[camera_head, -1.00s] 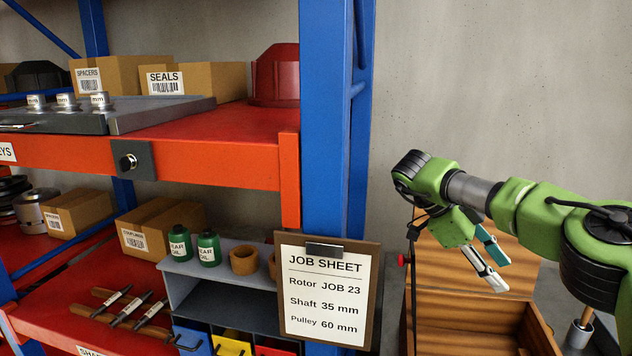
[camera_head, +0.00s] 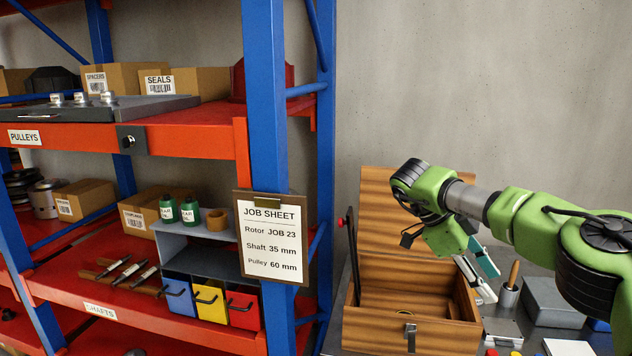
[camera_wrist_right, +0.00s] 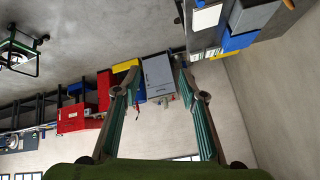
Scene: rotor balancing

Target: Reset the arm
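My right arm, green with black joints, comes in from the right in the head view. My left gripper and left arm are not in the head view.
A blue and red shelf rack (camera_head: 140,138) fills the left, with a job sheet (camera_head: 270,238) on its post. The wooden box stands on a grey bench (camera_head: 540,335) beside a grey block (camera_head: 553,302) and a tool holder (camera_head: 508,297). The wall space above is free.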

